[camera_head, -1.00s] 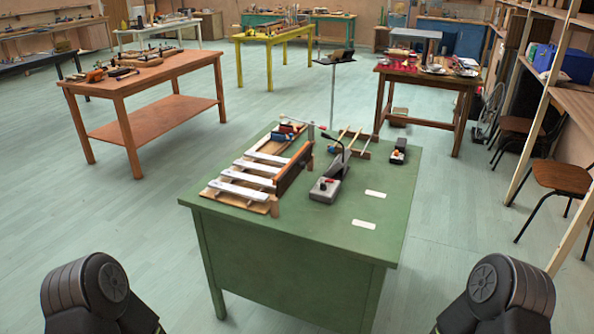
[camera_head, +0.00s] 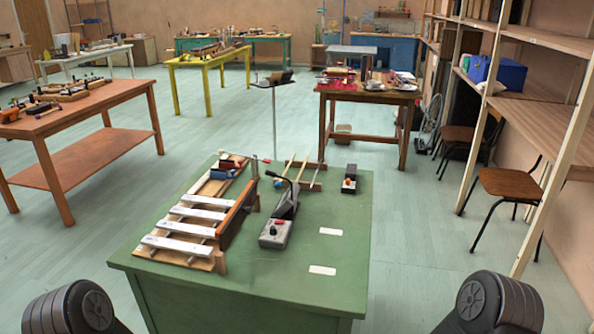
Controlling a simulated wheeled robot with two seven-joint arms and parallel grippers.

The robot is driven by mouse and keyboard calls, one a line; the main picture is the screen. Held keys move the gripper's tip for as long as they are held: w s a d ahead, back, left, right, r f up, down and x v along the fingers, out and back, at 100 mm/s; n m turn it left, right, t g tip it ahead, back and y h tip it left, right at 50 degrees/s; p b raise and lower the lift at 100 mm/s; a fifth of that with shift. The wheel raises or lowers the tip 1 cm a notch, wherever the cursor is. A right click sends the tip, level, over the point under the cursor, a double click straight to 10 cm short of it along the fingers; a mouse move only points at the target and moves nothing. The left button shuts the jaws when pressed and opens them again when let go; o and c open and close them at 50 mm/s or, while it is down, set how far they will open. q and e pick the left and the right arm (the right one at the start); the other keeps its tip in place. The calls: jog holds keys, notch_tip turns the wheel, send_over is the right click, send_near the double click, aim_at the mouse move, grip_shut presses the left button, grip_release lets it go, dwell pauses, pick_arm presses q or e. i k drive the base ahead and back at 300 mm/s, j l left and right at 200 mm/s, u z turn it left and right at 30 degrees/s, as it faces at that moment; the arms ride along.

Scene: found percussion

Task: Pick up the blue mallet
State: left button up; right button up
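A green table (camera_head: 300,262) stands in front of me. On its back half, two light wooden sticks (camera_head: 306,171) lie across a small wooden rack. A small blue head (camera_head: 279,184) shows at the near end of the left stick, partly hidden by a grey device; I take this to be the blue mallet. Several blue and red pieces (camera_head: 226,170) lie at the far end of the bar instrument and are too small to tell apart. My grippers are out of view; only dark rounded parts of my arms show at the bottom corners.
The bar instrument (camera_head: 184,228) with white bars covers the table's left side. A grey device (camera_head: 276,233) with an upright dark arm stands mid-table. A small black box (camera_head: 349,180) and two white cards (camera_head: 323,270) lie on the right. A music stand (camera_head: 274,83) rises behind.

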aim_at(277, 184)
jog(key=l+u, duration=0.15)
jog(key=u, duration=0.3)
jog(key=i+l+u, duration=0.25)
jog(key=l, duration=0.45)
jog(key=l+u, duration=0.25)
jog(key=l, duration=0.45)
jog(key=i+l+u, duration=0.2)
jog(key=l, duration=0.6)
jog(key=l+u, duration=0.1)
jog(key=l, duration=3.15)
